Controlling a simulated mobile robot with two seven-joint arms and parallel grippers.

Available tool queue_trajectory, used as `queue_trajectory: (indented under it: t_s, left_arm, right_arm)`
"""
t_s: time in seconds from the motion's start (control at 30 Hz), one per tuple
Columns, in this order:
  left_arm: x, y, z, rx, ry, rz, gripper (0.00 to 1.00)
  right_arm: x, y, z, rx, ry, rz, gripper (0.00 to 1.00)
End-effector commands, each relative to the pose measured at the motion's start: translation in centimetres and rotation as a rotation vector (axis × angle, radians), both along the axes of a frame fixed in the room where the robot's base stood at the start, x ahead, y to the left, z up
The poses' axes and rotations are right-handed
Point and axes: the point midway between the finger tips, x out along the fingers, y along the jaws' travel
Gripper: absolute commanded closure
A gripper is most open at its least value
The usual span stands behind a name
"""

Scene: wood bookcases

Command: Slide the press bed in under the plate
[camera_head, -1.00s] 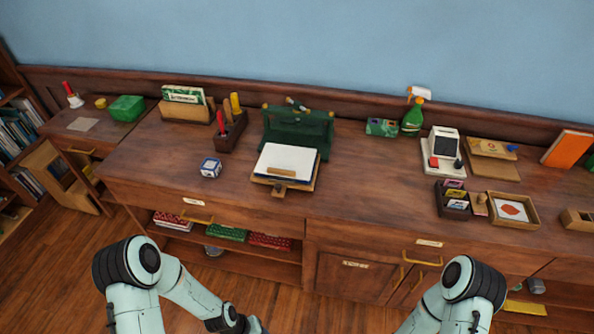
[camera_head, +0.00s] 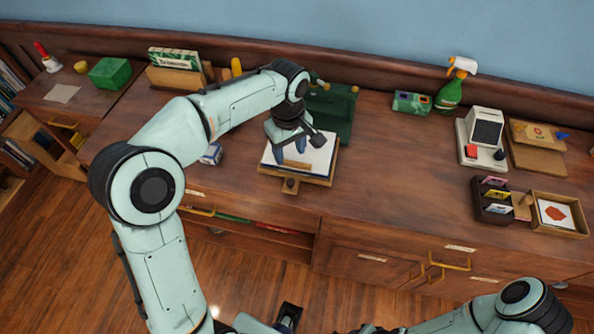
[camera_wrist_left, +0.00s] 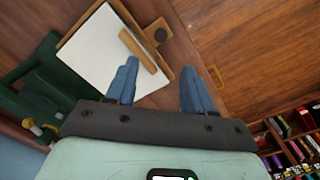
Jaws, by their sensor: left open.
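The press bed (camera_head: 326,171) is a wooden board bearing a white sheet (camera_head: 319,160) and a small wooden bar. A wooden tab with a round knob (camera_head: 290,186) sticks out of its front. It lies before the dark green press (camera_head: 343,113); the plate inside is hidden, so I cannot tell how far the bed reaches under it. My left gripper (camera_head: 288,143) is open and empty above the bed. In the left wrist view its blue fingers (camera_wrist_left: 162,88) straddle the bed's edge from above. A dark part low in the head view seems to be my right wrist; its fingers are unclear.
A dotted cube (camera_head: 212,154) stands left of the bed, partly behind my arm. A green spray bottle (camera_head: 449,96), a small machine (camera_head: 484,135) and a card box (camera_head: 493,199) stand at the right. The desktop (camera_head: 400,170) right of the bed is clear.

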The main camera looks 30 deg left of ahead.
Motion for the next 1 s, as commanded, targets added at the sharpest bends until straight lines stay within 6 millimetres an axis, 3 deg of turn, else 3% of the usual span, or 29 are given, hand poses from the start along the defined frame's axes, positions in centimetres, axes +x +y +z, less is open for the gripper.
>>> queue_trajectory:
  t_s: [0.4, 0.6, 1.0]
  left_arm:
    - [-0.1, 0.0, -8.6, -0.001, 0.008, -0.003, 0.48]
    - [-0.1, 0.0, -11.6, -0.001, 0.005, -0.003, 0.48]
    - [0.0, 0.0, -12.9, -0.002, 0.002, -0.004, 0.48]
  right_arm:
    - [-0.6, 0.0, -1.2, 0.0, 0.007, -0.001, 0.6]
    - [-0.7, 0.0, -1.4, 0.0, 0.008, -0.001, 0.6]
    - [-0.7, 0.0, -1.5, -0.001, 0.008, 0.0, 0.6]
